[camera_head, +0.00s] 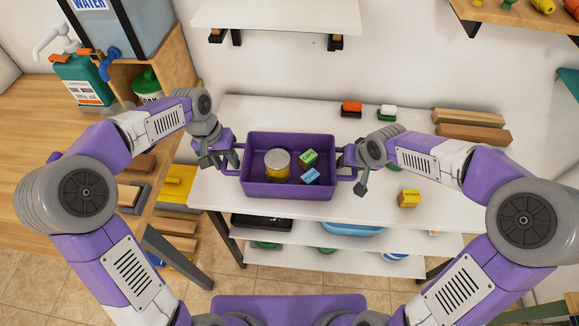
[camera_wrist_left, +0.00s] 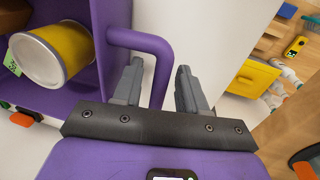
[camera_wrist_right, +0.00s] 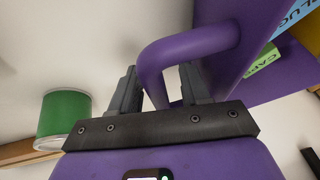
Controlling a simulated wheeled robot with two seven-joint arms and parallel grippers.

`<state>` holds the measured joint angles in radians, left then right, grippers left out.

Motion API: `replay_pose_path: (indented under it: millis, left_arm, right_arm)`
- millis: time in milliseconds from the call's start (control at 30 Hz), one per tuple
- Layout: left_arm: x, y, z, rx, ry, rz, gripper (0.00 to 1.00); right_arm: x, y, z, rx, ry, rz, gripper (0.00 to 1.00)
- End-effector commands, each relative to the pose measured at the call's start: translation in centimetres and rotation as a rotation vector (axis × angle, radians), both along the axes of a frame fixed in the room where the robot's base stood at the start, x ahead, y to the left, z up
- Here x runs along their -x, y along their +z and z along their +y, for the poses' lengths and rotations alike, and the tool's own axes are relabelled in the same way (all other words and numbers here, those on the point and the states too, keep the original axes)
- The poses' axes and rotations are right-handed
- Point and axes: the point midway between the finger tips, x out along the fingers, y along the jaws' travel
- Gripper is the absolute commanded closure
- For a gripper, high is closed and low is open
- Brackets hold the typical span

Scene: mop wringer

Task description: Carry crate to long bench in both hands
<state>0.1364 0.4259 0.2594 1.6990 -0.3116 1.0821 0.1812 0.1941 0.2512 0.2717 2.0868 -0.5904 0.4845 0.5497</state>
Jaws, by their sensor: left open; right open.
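The purple crate (camera_head: 290,190) stands level on a white-topped table (camera_head: 390,230). It holds a yellow can (camera_head: 277,164), a green box (camera_head: 308,158) and a blue box (camera_head: 310,176). My left gripper (camera_head: 222,160) is open at the crate's left handle; in the left wrist view the handle (camera_wrist_left: 150,42) passes between the fingers. My right gripper (camera_head: 352,163) is open at the right handle; in the right wrist view that handle (camera_wrist_right: 185,45) passes between the fingers. I cannot tell whether the fingers touch the handles.
A long wooden bench (camera_head: 45,120) runs along the left, with a water tank (camera_head: 125,35) and a green jug (camera_head: 85,80). Small boxes (camera_head: 352,107) and wooden blocks (camera_head: 470,125) lie behind and right of the crate. A yellow box (camera_head: 408,198) sits at the front right.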

Motion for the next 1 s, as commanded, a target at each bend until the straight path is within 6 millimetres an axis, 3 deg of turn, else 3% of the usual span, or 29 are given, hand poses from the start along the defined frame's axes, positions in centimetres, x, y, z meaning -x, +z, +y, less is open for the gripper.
replay_pose_path:
  millis: [200,467,533,1000]
  left_arm:
    - [0.00,-0.03,-0.02,0.000,0.000,0.000,0.58]
    - [-0.01,-0.01,-0.02,0.000,0.000,0.000,0.97]
    - [-0.01,-0.01,-0.01,0.000,0.000,0.000,1.00]
    - [-0.04,0.28,-0.02,0.000,0.000,-0.002,1.00]
  right_arm:
    - [-0.03,0.01,0.01,0.000,0.000,-0.001,0.54]
    - [-0.02,0.03,0.00,0.000,0.000,-0.001,0.92]
    - [-0.02,0.03,0.00,0.000,0.000,-0.001,1.00]
    - [-0.06,0.33,0.01,0.000,-0.001,-0.003,1.00]
